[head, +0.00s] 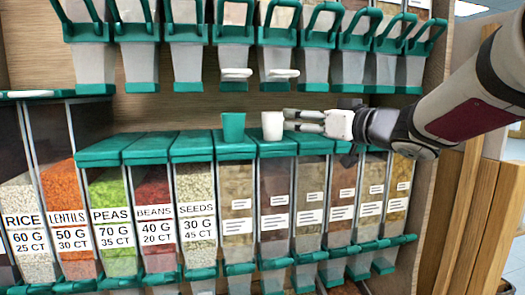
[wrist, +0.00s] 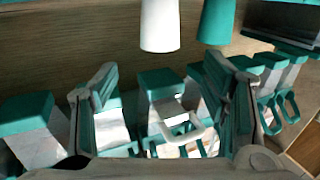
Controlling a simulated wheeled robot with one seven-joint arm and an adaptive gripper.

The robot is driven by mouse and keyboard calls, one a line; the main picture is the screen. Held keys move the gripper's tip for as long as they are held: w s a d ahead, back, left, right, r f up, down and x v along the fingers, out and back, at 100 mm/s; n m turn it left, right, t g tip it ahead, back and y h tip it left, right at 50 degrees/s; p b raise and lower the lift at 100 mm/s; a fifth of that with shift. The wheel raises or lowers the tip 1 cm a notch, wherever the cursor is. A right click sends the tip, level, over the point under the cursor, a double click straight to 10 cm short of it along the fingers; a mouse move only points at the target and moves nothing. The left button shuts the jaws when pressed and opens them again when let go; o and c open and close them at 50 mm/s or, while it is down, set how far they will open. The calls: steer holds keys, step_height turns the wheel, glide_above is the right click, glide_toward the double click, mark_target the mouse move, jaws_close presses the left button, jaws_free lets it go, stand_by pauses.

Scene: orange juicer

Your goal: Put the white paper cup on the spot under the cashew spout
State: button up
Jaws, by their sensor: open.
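The white paper cup (head: 272,126) stands upright on the green tops of the lower dispensers, just right of a green cup (head: 233,127). My gripper (head: 287,120) is at its right side, fingers pointing left toward it. In the wrist view the white cup (wrist: 160,25) shows upside down beyond the fingertips, beside the green cup (wrist: 217,22). My gripper (wrist: 160,75) is open and nothing is between its fingers. In the head view, the fingertips look close to the cup; contact cannot be told. No cashew label is readable, so I cannot tell which spout is the cashew one.
A row of upper dispensers with green handles and spouts (head: 187,65) hangs above the cups. Two spouts have white handles (head: 236,73). Labelled lower bins, such as lentils (head: 68,205), stand below. A wooden side panel (head: 480,210) is at the right.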

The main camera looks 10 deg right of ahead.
steer(key=s+d+f+m+g+h, duration=0.35)
steer(key=s+f+m+h, duration=0.3)
steer(key=s+h, duration=0.4)
steer(key=s+a+f+n+g+y, duration=0.1)
steer(key=s+a+f+g+y, duration=0.1)
steer(key=s+f, duration=0.5)
steer(key=s+a+f+n+g+y, duration=0.1)
steer(key=s+a+f+g, duration=0.4)
steer(key=s, duration=0.7)
step_height(320, 180, down, 2)
steer(key=shift+s+a+f+y, duration=0.15)
steer(key=shift+a+f+y, duration=0.15)
steer(key=shift+a, duration=0.25)
steer(key=shift+g, duration=0.25)
steer(key=shift+w+f+b, duration=0.85)
steer(key=shift+w+b, duration=0.1)
steer(key=shift+w, duration=0.05)
